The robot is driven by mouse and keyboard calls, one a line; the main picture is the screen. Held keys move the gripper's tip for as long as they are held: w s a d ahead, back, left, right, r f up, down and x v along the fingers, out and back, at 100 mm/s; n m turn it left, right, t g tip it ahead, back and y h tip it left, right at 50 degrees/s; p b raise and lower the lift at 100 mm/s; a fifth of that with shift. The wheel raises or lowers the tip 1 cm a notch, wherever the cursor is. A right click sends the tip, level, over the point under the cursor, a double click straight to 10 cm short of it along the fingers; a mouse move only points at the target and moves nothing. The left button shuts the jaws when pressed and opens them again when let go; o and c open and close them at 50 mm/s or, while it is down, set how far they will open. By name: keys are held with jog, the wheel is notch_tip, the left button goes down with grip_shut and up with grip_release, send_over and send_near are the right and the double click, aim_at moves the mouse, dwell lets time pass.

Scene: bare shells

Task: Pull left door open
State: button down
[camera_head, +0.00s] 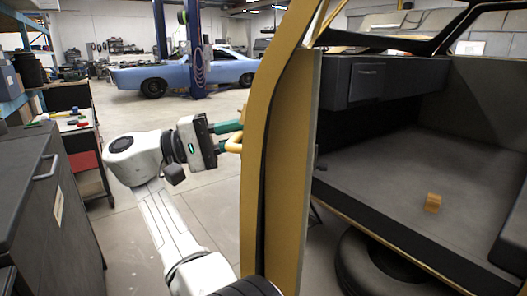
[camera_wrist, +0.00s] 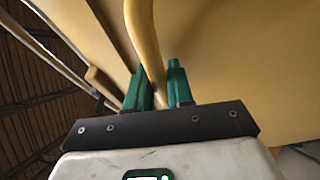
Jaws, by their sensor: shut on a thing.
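The left door (camera_head: 262,160) is a yellow panel standing open, seen nearly edge-on in the head view. Its yellow face (camera_wrist: 225,60) fills much of the wrist view. A yellow bar handle (camera_head: 234,143) sticks out on its left side. My gripper (camera_head: 228,136) has green fingers and is shut on this handle. In the wrist view the handle (camera_wrist: 145,45) runs down between the two green fingertips (camera_wrist: 158,82). The far side of the handle is hidden by the door edge and the fingers.
Right of the door is a dark open compartment (camera_head: 400,190) with a small orange block (camera_head: 432,202) on its floor and a drawer unit (camera_head: 385,82) above. A tire (camera_head: 375,268) lies below. A grey cabinet (camera_head: 45,210) stands at left; floor between is clear. A blue car (camera_head: 185,74) is behind.

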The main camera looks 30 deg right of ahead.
jog(key=shift+b+v, duration=0.6)
jog(key=shift+v, duration=0.45)
jog(key=shift+a+r, duration=0.2)
jog(key=c, duration=1.4)
grip_release()
jog(key=shift+c, duration=0.2)
jog(key=shift+o, duration=1.4)
jog(key=shift+a, duration=0.35)
jog(key=shift+o, duration=0.3)
jog(key=shift+d, duration=0.25)
